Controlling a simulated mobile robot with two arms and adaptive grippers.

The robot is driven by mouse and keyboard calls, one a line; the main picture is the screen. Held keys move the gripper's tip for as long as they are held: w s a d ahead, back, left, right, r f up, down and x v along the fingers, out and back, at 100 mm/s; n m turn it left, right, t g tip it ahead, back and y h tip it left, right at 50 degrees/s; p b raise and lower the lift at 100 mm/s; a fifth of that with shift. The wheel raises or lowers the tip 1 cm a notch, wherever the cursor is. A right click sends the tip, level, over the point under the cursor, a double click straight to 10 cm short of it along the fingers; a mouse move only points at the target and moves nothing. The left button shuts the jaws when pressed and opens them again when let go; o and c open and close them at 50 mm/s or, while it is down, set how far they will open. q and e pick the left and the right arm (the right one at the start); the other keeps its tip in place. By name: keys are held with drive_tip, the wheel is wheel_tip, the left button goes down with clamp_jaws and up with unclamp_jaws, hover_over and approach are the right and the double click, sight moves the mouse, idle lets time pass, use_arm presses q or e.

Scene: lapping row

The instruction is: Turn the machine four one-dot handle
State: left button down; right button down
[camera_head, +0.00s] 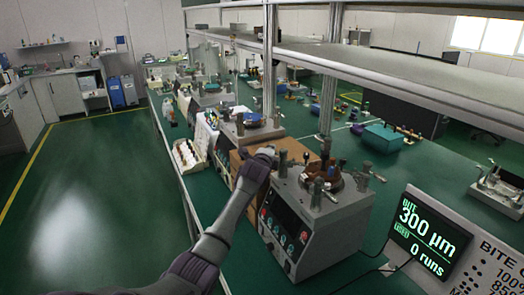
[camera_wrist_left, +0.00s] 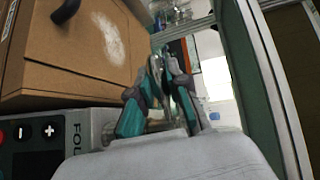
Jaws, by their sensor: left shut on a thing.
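The nearest lapping machine (camera_head: 327,222) is a grey box with a dark button panel and a brown round top carrying several grey posts and handles. My left arm reaches up to its back left corner. My left gripper (camera_head: 270,152) is beside a grey upright handle (camera_head: 283,163) there. In the left wrist view the teal and grey fingers (camera_wrist_left: 160,88) are closed together on a thin grey piece, mostly hidden between them. I cannot make out any dot marks or the machine's number. My right gripper is in neither view.
A cardboard box (camera_head: 240,163) stands right behind the machine and fills the upper left of the wrist view (camera_wrist_left: 75,50). A metal shelf frame (camera_head: 270,60) rises beyond. A display (camera_head: 428,232) reading 300 µm and 0 runs stands at front right. Open green floor (camera_head: 90,200) lies left.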

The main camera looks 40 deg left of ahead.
use_arm(q)
drive_tip(key=shift+s+d+f+n+g+y, duration=0.1)
drive_tip(key=shift+d+f+n+g+y, duration=0.1)
drive_tip(key=shift+n+g+y, duration=0.25)
drive_tip(key=s+n+g+y+b, duration=0.1)
drive_tip(key=n+y+b, duration=0.1)
drive_tip(key=n+g+y+b, duration=0.2)
drive_tip(key=b, duration=0.1)
drive_tip(key=s+n+g+y+b, duration=0.1)
drive_tip(key=n+g+y+b, duration=0.1)
drive_tip(key=shift+s+d+r+g, duration=0.15)
drive_tip(key=shift+s+d+g, duration=0.1)
drive_tip(key=shift+s, duration=0.05)
drive_tip(key=c, duration=1.1)
unclamp_jaws()
